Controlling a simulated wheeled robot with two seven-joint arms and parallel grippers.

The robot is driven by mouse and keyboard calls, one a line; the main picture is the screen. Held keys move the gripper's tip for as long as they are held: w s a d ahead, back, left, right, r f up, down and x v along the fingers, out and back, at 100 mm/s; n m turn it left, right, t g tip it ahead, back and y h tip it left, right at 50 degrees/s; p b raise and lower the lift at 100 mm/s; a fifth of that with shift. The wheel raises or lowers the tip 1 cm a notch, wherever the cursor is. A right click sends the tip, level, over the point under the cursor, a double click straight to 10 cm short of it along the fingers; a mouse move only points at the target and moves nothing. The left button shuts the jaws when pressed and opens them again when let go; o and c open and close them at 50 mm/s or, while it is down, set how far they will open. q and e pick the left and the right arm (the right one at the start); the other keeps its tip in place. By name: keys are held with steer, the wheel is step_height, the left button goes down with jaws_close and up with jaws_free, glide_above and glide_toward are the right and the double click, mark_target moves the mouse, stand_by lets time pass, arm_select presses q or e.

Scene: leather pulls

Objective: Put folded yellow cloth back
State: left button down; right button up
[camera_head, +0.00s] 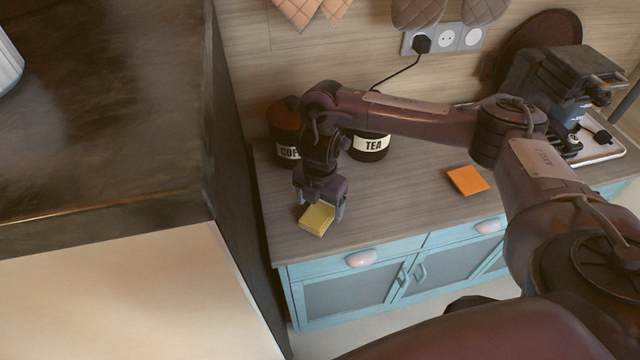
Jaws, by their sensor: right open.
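The folded yellow cloth (316,220) lies on the wooden counter near its front left corner. My right gripper (320,208) is directly over the cloth, pointing down, with its fingers spread to either side of it. The fingers are open; whether they touch the cloth I cannot tell. My right arm reaches in from the right side across the counter. My left gripper is not in view.
Behind my gripper stand a coffee canister (284,130) and a tea canister (370,147). An orange folded cloth (467,180) lies to the right. A coffee machine (560,90) stands at the far right. A tall dark cabinet (235,170) borders the counter's left side.

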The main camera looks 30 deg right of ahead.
mark_target(320, 209)
step_height(320, 209, up, 11)
steer(key=p, duration=0.2)
steer(key=shift+f, duration=0.15)
stand_by(0.5)
